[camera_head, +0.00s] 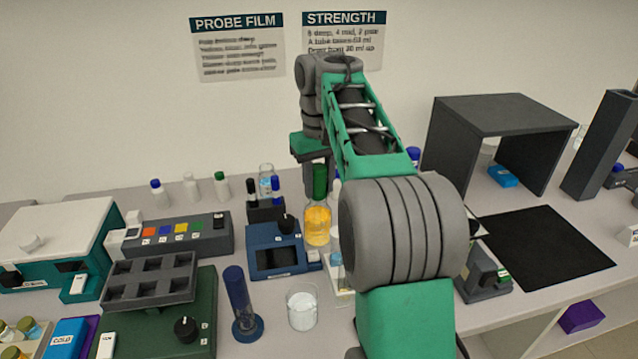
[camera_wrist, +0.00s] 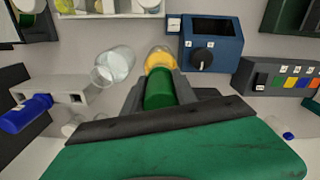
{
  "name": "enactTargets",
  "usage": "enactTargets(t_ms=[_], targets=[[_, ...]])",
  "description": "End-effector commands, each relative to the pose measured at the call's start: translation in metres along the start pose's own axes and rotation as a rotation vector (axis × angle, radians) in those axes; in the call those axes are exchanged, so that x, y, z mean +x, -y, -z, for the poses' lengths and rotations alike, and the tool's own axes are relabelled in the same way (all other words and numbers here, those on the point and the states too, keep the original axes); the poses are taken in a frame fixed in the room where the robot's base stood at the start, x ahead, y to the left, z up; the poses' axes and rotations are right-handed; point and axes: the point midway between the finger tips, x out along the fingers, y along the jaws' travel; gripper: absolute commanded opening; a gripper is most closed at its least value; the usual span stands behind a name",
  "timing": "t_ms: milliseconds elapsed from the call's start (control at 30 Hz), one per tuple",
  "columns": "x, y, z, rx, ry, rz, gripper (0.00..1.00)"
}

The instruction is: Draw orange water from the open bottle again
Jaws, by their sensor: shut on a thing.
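The bottle of orange water (camera_head: 317,228) stands upright on the bench, right of a blue device. It also shows in the wrist view (camera_wrist: 160,57), just beyond my fingertips. My gripper (camera_wrist: 159,84) is shut on a green cylindrical piece (camera_wrist: 158,96). In the head view the green piece (camera_head: 320,184) stands upright directly above the bottle's neck. Its lower end is hidden, so I cannot tell how far it reaches into the bottle. My arm covers part of the bench to the right of the bottle.
A blue device with a screen and knob (camera_head: 276,251) stands close left of the bottle. A beaker of pale liquid (camera_head: 302,309) and a blue cylinder on a base (camera_head: 240,300) stand in front. A black mat (camera_head: 545,250) lies bare at the right.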

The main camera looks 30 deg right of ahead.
Motion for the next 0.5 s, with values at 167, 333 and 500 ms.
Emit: enactTargets(t_ms=[167, 333, 500], targets=[[-0.0004, 0.0, 0.0, 0.0, -0.001, 0.0, 0.45], [-0.0013, -0.0001, 0.0003, 0.0, -0.003, -0.001, 0.59], [-0.0019, -0.0001, 0.0004, 0.0, -0.004, -0.001, 0.59]])
